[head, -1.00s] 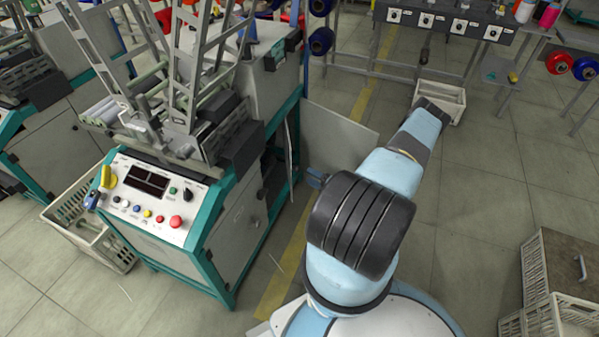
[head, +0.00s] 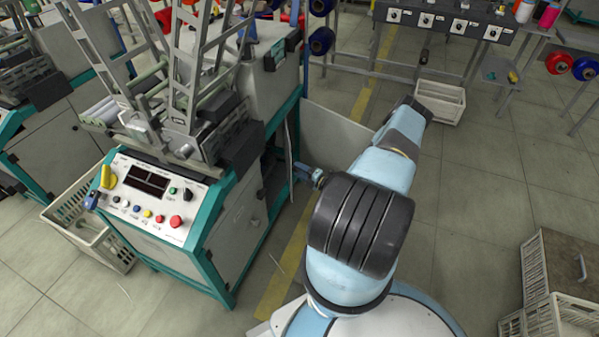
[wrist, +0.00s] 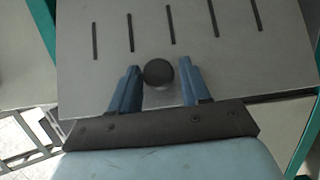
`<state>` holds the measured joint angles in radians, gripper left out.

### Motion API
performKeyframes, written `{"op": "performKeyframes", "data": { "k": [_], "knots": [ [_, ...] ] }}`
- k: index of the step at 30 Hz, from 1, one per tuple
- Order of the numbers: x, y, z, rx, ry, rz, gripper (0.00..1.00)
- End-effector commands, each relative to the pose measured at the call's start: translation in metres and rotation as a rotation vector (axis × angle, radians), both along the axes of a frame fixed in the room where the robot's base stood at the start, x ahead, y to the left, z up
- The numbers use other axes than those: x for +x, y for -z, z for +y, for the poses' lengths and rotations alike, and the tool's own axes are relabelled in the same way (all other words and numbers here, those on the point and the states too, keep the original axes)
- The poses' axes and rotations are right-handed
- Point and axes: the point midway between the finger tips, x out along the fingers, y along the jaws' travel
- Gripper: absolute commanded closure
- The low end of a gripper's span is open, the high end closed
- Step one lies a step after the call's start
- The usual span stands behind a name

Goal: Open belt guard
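The belt guard (wrist: 90,65) fills most of the wrist view as a flat grey panel with several dark slots. A round dark knob (wrist: 158,72) stands out from its lower part. My gripper (wrist: 160,68) has one blue finger on each side of the knob, with a narrow gap showing at each side. In the head view the guard (head: 289,150) shows as a thin, nearly edge-on panel at the winding machine's right side. My gripper (head: 307,174) is beside it, and my arm partly covers the view. The knob cannot be made out there.
The teal-framed machine with its control panel (head: 150,197) stands left. A light grey panel (head: 338,138) is behind my gripper. A white crate (head: 440,102) stands at the back. More crates (head: 535,285) are at lower right.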

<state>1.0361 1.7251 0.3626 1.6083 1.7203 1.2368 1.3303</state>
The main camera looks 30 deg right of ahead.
Motion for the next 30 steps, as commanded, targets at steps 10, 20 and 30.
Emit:
{"op": "performKeyframes", "data": {
  "k": [10, 20, 30],
  "knots": [
    [0.0, 0.0, 0.0, 0.0, 0.0, 0.001, 0.87],
    [-0.001, 0.001, 0.0, -0.001, 0.0, 0.003, 1.0],
    [-0.006, 0.001, -0.035, -0.007, -0.088, -0.003, 1.0]
  ]
}}
